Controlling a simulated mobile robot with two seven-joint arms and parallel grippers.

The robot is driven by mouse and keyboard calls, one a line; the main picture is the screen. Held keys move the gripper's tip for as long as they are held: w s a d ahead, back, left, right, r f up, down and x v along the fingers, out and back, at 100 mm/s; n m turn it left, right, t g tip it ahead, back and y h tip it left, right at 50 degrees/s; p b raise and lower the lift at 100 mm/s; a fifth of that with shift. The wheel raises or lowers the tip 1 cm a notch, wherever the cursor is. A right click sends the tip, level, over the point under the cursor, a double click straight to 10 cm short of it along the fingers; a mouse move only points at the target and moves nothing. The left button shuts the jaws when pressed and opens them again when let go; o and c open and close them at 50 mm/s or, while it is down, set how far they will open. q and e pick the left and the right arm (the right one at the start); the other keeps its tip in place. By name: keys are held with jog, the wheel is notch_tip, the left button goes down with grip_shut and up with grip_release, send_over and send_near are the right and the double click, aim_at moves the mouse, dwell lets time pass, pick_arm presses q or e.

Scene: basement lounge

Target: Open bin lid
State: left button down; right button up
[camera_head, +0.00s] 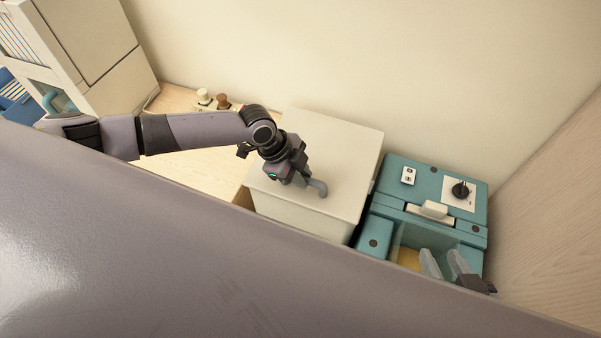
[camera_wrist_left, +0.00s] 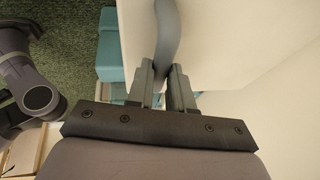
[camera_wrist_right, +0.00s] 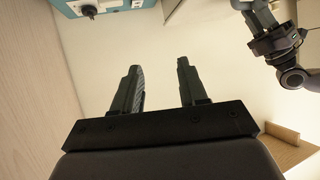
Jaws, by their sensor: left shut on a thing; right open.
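The cream bin (camera_head: 297,214) stands against the wall in the middle of the head view. Its flat lid (camera_head: 330,145) lies on top and looks closed. A grey curved handle (camera_head: 319,187) is on the lid; it also shows in the left wrist view (camera_wrist_left: 168,35). My left gripper (camera_head: 300,180) is over the lid and shut on the handle; its fingers (camera_wrist_left: 165,78) pinch the handle between them. My right gripper (camera_head: 443,258) is at the lower right, open and empty, in front of the teal unit. Its spread fingers (camera_wrist_right: 157,80) show in the right wrist view.
A teal unit (camera_head: 410,205) with a black dial (camera_head: 460,190) stands close to the right of the bin. A wooden surface (camera_head: 190,150) with two small pieces (camera_head: 213,99) is at left, beside a large cream cabinet (camera_head: 85,50). A wood-grain panel (camera_head: 555,210) bounds the right.

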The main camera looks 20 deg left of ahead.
pick_arm(q)
jog(key=shift+r, duration=0.15)
pick_arm(e)
jog(key=shift+r, duration=0.1)
pick_arm(q)
jog(key=shift+w+r, duration=0.15)
jog(key=shift+r, duration=0.1)
jog(key=w+r+g+p, duration=0.2)
jog(key=w+r, duration=0.6)
jog(key=r, duration=0.5)
jog(key=shift+w+a+n+g, duration=0.15)
jog(key=shift+w+n+g, duration=0.15)
jog(key=shift+w, duration=0.1)
pick_arm(e)
jog(key=shift+s+d, duration=0.2)
jog(key=shift+d, duration=0.45)
